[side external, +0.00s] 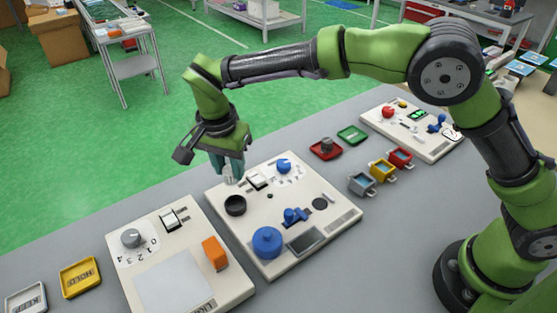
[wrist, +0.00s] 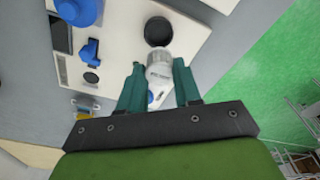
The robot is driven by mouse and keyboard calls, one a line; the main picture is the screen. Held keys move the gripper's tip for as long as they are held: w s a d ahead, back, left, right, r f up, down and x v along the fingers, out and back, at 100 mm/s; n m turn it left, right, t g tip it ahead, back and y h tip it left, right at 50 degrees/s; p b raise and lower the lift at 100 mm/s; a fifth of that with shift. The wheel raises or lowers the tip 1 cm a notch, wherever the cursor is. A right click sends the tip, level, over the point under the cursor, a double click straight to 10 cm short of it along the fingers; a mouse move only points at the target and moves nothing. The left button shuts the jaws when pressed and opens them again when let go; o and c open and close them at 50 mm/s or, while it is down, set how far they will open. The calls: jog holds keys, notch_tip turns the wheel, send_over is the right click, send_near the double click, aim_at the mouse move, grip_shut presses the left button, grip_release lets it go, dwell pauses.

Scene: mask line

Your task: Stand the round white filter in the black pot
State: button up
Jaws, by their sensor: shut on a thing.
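My gripper (wrist: 160,72) is shut on the round white filter (wrist: 159,65), a pale cylinder with a greyish upper part and some print on its side. In the side view my gripper (side external: 229,166) points down over the middle panel, and the filter (side external: 232,179) shows just below the fingers. The black pot (side external: 235,205) is a short round cup on that panel, a little below the filter in the picture. In the wrist view the open pot (wrist: 158,31) lies just beyond the filter. The exact height gap between them is hard to tell.
The middle panel (side external: 330,236) also bears a blue round knob (side external: 267,242), a blue valve (side external: 295,215), a blue dial (side external: 284,166) and a white switch (side external: 257,181). A left panel holds an orange block (side external: 215,253). Small red, yellow and grey bins stand to the right.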

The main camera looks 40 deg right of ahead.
notch_tip(320, 180, down, 8)
jog(key=shift+f, duration=0.1)
dwell(0.4)
jog(key=o, duration=1)
jog(key=shift+f, duration=0.1)
